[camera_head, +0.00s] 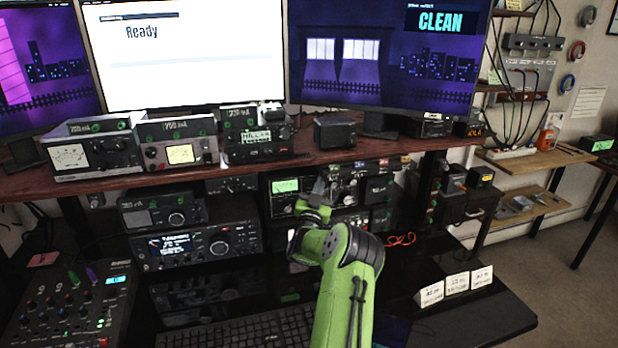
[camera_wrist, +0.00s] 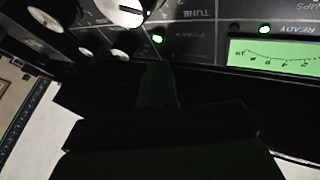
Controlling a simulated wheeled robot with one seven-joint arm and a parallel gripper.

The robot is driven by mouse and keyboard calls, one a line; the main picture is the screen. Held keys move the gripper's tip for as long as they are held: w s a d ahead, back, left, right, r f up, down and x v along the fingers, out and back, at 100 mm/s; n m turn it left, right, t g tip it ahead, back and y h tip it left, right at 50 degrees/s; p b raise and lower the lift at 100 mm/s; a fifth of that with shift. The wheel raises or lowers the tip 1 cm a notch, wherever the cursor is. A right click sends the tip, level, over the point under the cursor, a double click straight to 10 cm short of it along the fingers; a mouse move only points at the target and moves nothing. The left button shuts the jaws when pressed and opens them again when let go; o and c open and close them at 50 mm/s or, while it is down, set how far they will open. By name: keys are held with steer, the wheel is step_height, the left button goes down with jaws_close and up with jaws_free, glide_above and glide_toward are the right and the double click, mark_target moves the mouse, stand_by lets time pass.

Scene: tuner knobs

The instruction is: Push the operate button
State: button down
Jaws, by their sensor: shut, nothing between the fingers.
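The amplifier panel (camera_head: 352,172) is at the back of the desk under the shelf, with a green-lit meter (camera_head: 286,186) at its left. In the wrist view the panel is upside down, with a green meter (camera_wrist: 275,55) labelled READY, a lit green light (camera_wrist: 158,38), white knobs (camera_wrist: 125,10) and the word TUNE. I cannot pick out a label reading OPERATE. My gripper (camera_head: 320,187) is in front of this panel, partly hiding it. In the wrist view my gripper (camera_wrist: 157,68) is dark, shut and empty, its tips close to the panel edge. Contact cannot be told.
A radio (camera_head: 195,245) stands left of my arm, with a mixer (camera_head: 68,305) and a keyboard (camera_head: 245,328) in front. White cards (camera_head: 456,284) stand on the desk at right. The wooden shelf (camera_head: 110,182) overhangs the panel. Red cable (camera_head: 400,239) lies to the right.

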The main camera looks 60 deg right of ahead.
steer(key=shift+s, duration=0.1)
steer(key=shift+s+a, duration=0.3)
steer(key=shift+a, duration=0.1)
steer(key=s+a+p, duration=0.1)
steer(key=s+a, duration=0.3)
steer(key=shift+s+a, duration=0.15)
steer(key=shift+f, duration=0.1)
stand_by(0.6)
